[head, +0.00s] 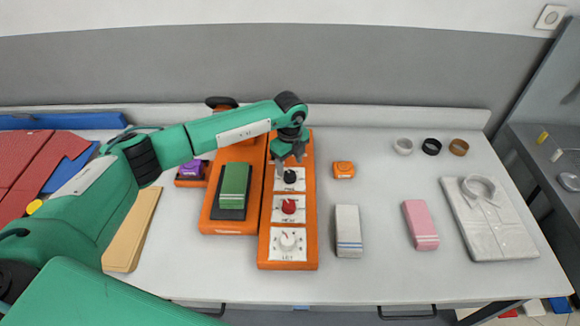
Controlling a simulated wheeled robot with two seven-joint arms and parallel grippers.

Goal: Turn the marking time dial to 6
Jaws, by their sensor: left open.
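An orange control panel (266,235) lies on the white table with three dials in a column. The far dial is black (290,178), the middle one is red (289,206) and the near one is white (288,240). Their labels and scale marks are too small to read surely, so I cannot tell which is the marking time dial or where each points. My left gripper (289,160) is open and points down at the far end of the panel, close to the black dial. I cannot tell whether it touches the dial. My right gripper is out of view.
Left of the panel is an orange press (225,228) with a green folded cloth (234,184) on it. Right are a small orange box (344,170), white (348,230) and pink (420,225) folded cloths, several tape rolls and a white shirt (490,222). Free table lies between them.

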